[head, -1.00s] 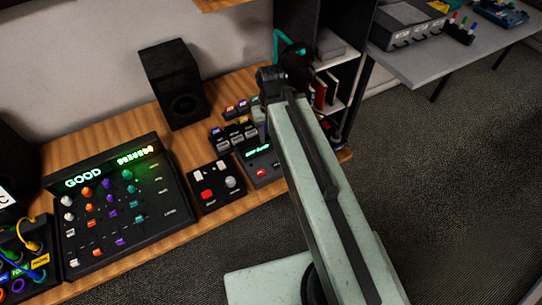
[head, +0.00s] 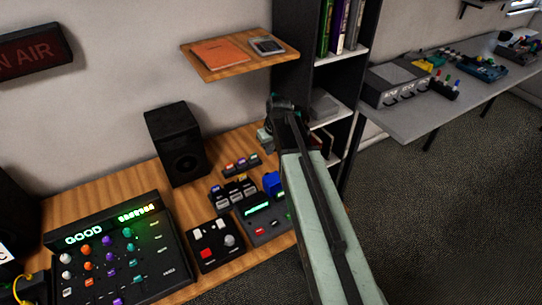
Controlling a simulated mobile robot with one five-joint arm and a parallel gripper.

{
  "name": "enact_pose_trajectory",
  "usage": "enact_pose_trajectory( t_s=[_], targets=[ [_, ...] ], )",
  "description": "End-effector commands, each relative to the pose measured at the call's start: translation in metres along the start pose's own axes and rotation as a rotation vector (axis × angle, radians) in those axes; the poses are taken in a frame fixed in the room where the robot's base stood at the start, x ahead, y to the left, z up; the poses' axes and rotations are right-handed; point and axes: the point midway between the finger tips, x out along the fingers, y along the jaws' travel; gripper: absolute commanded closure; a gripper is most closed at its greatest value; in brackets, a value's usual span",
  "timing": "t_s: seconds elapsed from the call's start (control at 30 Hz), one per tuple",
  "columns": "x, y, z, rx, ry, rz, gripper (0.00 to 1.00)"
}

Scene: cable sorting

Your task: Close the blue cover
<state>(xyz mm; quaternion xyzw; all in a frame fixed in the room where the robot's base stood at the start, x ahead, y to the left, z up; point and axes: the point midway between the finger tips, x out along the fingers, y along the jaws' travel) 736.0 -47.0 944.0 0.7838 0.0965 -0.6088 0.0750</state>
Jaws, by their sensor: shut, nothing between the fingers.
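A blue cover (head: 271,184) stands raised at the back right of a small dark device (head: 266,222) with a lit green display and a red button. My arm's pale green link partly hides the device's right side, and may hide part of the cover. My gripper (head: 265,139) is at the far end of my arm, above and behind the blue cover in the picture. It looks small and is partly hidden by the wrist. It is shut and empty, apart from the cover.
The wooden desk also holds a mixer (head: 120,250), a button box (head: 215,244), small switch units (head: 234,194) and a black speaker (head: 177,144). A wooden shelf (head: 240,55) hangs above. A dark bookcase (head: 293,75) stands behind my arm. Carpet is clear at right.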

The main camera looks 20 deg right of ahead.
Motion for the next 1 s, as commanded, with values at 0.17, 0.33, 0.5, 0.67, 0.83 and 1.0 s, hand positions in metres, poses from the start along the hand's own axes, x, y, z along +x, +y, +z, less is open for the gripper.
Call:
enact_pose_trajectory(
  t_s=[0.17,0.33,0.5,0.67,0.83,1.0],
  targets=[
    [0.041,0.000,0.002,0.000,0.000,0.000,1.00],
    [0.079,0.000,0.002,0.000,-0.001,0.000,1.00],
    [0.083,-0.001,0.017,0.002,-0.001,0.000,1.00],
    [0.075,-0.001,0.036,0.001,-0.001,0.000,1.00],
    [0.074,0.000,0.038,0.000,-0.001,0.000,1.00],
    [0.074,0.000,0.038,0.000,-0.001,0.000,1.00]
  ],
)
